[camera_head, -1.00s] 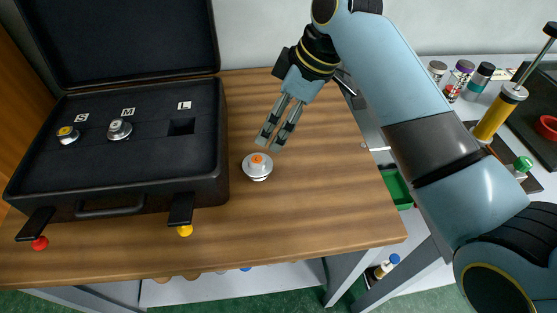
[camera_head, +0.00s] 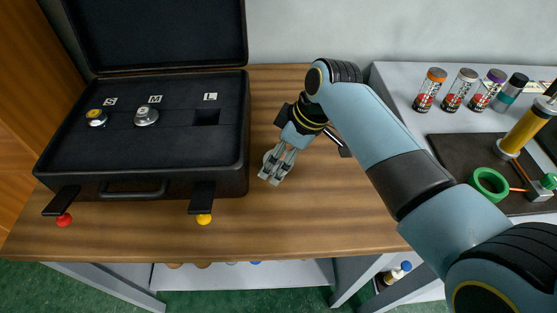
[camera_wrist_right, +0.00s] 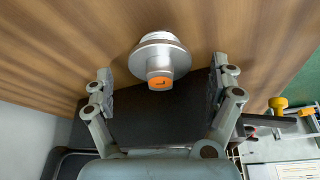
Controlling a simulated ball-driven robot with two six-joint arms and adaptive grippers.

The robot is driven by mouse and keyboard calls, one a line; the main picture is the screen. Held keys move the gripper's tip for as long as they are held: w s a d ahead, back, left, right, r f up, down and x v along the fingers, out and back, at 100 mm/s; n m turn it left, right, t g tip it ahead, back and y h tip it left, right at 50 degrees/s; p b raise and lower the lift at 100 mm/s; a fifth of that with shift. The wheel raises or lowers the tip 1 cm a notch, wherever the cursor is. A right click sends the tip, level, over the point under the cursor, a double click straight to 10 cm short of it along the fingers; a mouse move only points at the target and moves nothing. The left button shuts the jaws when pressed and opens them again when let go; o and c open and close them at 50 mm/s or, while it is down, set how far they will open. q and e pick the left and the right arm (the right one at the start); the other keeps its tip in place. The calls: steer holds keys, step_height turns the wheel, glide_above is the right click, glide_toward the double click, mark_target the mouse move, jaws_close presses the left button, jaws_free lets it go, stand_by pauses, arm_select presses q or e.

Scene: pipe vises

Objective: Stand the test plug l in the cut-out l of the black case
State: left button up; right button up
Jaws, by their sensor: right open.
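The test plug l (camera_wrist_right: 160,62), a silver flanged disc with an orange top, stands on the wooden table. In the head view only a sliver of the plug (camera_head: 268,157) shows beside my right gripper. My right gripper (camera_head: 270,180) is open and low over the table. In the wrist view its fingers are spread on both sides of the plug, with gaps. The black case (camera_head: 120,182) is open on the table, left of the gripper. Its cut-out l (camera_head: 206,117), a square hole by the L label, is empty. My left gripper is not in view.
Two other plugs sit in the case by the S (camera_head: 97,118) and M (camera_head: 146,117) labels. The raised lid (camera_head: 160,35) stands behind. A grey side bench (camera_head: 400,95) at the right carries cans and a green ring (camera_head: 490,184). The table's front right is clear.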

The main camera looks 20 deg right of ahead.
steer(key=shift+c, duration=0.2)
steer(key=shift+r, duration=0.1)
steer(key=c, duration=1.5)
